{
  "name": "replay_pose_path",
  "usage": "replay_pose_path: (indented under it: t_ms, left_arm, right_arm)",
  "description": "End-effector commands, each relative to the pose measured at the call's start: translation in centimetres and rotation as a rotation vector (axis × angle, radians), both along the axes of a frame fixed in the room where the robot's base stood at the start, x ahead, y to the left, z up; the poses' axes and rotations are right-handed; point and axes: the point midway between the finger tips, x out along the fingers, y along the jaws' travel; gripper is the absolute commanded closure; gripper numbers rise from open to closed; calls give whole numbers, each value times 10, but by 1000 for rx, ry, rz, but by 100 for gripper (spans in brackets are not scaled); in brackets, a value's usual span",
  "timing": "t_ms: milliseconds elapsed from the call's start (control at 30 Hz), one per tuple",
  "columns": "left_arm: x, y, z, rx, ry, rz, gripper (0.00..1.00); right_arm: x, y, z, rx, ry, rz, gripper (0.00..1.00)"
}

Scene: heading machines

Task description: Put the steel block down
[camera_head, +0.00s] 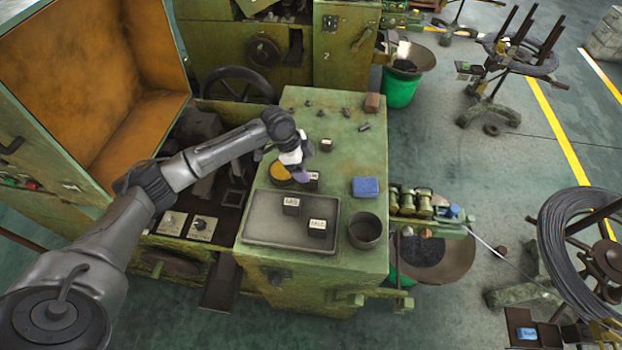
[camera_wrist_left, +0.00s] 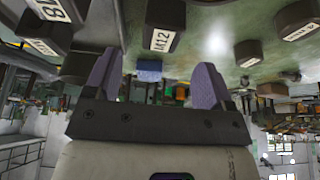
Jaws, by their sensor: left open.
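My left gripper (camera_head: 300,175) is low over the green machine top, at the far side of the grey tray (camera_head: 262,234). Its purple fingers are open and empty, and they also show in the left wrist view (camera_wrist_left: 155,62). A dark steel block (camera_head: 313,181) with a white label is right beside the fingers. In the wrist view a dark block marked M12 (camera_wrist_left: 163,25) sits just beyond the fingertips, apart from them. Two more labelled dark blocks, one (camera_head: 291,206) behind the other (camera_head: 317,227), stand on the tray. My right gripper is not in view.
A yellow round piece (camera_head: 280,172) is left of the fingers. A blue block (camera_head: 365,187) and a dark round cup (camera_head: 365,230) stand right of the tray. Another labelled block (camera_head: 326,145) and small parts lie farther back. A brown block (camera_head: 372,102) is at the back edge.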

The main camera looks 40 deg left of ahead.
Motion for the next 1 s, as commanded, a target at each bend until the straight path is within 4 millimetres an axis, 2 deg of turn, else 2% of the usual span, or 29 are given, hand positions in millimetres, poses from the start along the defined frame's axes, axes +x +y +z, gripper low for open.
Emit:
replay_pose_path:
  t_ms: [400,733,1000]
  left_arm:
    - [9,-12,-44,0,1,0,23]
    - [9,-13,-48,0,0,0,23]
    - [9,-13,-48,0,0,0,49]
  right_arm:
    - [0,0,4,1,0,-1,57]
    - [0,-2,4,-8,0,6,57]
    - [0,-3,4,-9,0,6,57]
